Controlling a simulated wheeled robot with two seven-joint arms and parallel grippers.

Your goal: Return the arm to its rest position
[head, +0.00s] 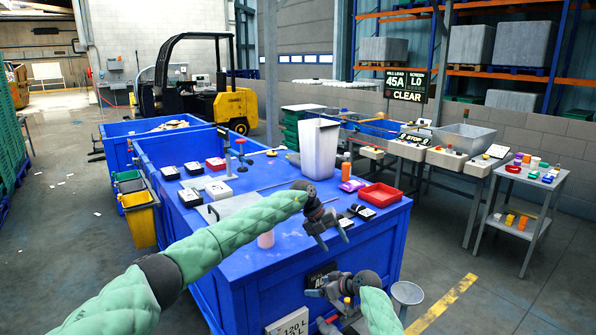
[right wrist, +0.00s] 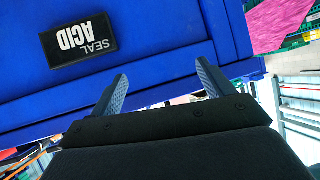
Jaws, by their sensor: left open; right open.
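My left arm, in a green padded sleeve, reaches in from the left over the blue table (head: 240,243). My left gripper (head: 333,237) is open and empty, pointing down over the table's near right part. My right gripper (head: 326,297) is lower, in front of the table's near side wall, with its arm coming up from the bottom. In the right wrist view my right gripper (right wrist: 161,70) has its fingers apart with nothing between them. Beyond them is the blue wall with a dark ACID SEAL plate (right wrist: 83,38).
A white bin (head: 319,148), a red tray (head: 380,195) and several small boxes stand on the table. A grey bucket (head: 407,293) stands right of my right arm.

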